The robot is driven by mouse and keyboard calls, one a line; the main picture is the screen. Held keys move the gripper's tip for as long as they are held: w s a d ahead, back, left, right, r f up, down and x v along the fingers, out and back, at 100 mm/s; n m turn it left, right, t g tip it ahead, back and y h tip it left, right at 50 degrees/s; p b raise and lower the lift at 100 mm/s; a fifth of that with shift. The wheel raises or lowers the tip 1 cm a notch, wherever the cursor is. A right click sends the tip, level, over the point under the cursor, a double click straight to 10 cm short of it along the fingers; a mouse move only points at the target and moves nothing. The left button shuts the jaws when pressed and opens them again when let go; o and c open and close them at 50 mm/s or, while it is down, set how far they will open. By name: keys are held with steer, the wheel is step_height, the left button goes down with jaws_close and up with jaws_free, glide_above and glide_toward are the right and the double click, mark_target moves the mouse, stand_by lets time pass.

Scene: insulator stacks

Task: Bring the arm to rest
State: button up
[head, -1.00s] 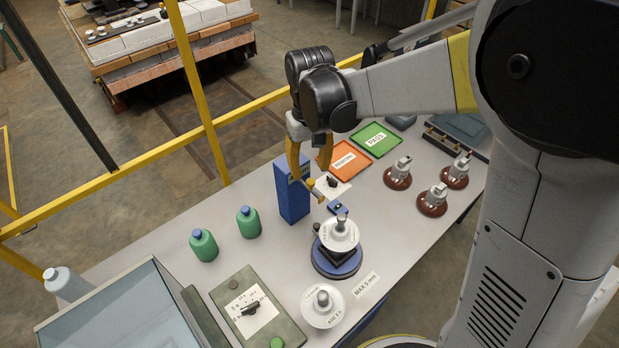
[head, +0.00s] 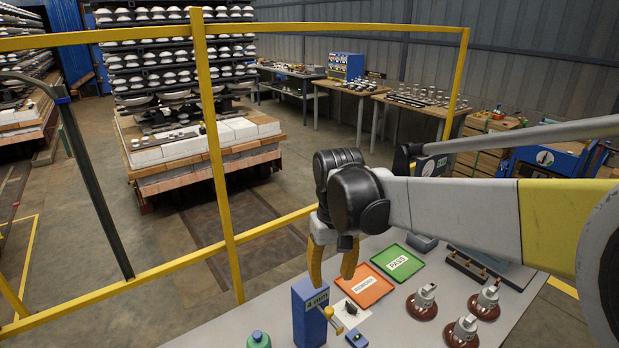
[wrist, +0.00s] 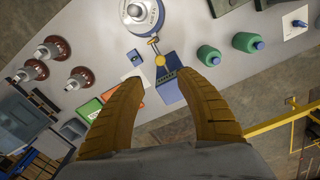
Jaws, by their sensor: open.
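My gripper (head: 332,272) hangs above the table in the head view, just over the top of the blue block (head: 309,312). Its two yellow fingers are apart with nothing between them. In the wrist view the fingers of my gripper (wrist: 158,98) are spread wide, and the blue block (wrist: 170,88) with its yellow knob lies beyond and between the tips. My arm reaches in from the right of the head view, roughly level.
The grey table (head: 240,325) holds a green PASS tray (head: 398,262), an orange tray (head: 363,287), several brown-based insulators (head: 422,302) and a green bottle (head: 258,340). A yellow rail (head: 150,266) runs behind the table. A white insulator (wrist: 140,12) shows in the wrist view.

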steer(key=s+d+f+m+t+b, duration=0.1)
steer(key=s+d+f+t+b, duration=0.1)
steer(key=s+d, duration=0.4)
steer(key=s+d+f+m+t+b, duration=0.2)
steer(key=s+d+t+b, duration=0.3)
steer(key=s, duration=0.4)
steer(key=shift+s+d+f, duration=0.15)
steer(key=shift+d+f, duration=0.25)
steer(key=shift+d, duration=0.3)
